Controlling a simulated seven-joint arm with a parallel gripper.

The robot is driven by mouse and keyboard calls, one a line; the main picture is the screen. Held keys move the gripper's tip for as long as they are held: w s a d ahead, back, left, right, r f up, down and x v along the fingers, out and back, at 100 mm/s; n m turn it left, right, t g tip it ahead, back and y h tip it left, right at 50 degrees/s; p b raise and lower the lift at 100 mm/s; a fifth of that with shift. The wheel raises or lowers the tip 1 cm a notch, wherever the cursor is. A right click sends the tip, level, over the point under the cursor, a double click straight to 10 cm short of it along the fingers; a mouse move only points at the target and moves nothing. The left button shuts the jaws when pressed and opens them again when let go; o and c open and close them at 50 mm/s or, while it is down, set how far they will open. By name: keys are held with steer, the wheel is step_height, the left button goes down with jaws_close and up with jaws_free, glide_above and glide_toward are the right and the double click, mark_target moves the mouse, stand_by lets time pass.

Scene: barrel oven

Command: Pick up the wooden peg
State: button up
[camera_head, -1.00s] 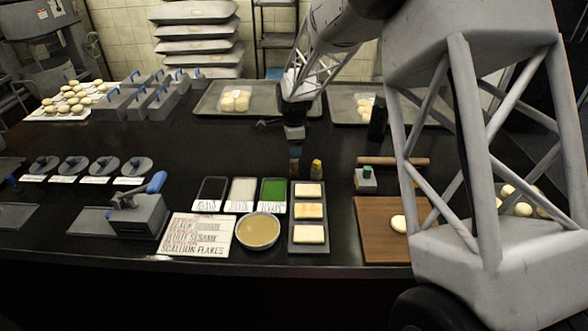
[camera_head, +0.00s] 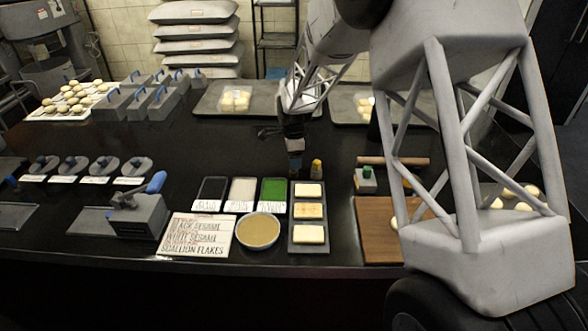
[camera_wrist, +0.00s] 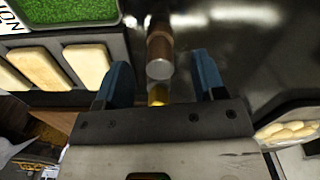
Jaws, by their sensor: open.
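The wooden peg (camera_wrist: 159,57) shows in the wrist view as a brown upright cylinder with a grey end. It lies in line with the gap between my two blue fingers, near their tips. My gripper (camera_wrist: 161,74) is open, with one finger on each side of the gap and no visible contact with the peg. In the head view my gripper (camera_head: 294,146) is above the dark counter, behind the topping trays.
A tray of pale blocks (camera_head: 308,248), a green topping tray (camera_head: 273,192) and a bowl (camera_head: 258,231) are in front. A rolling pin (camera_head: 393,161) lies right.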

steer(key=shift+f, duration=1.8)
steer(key=c, duration=1)
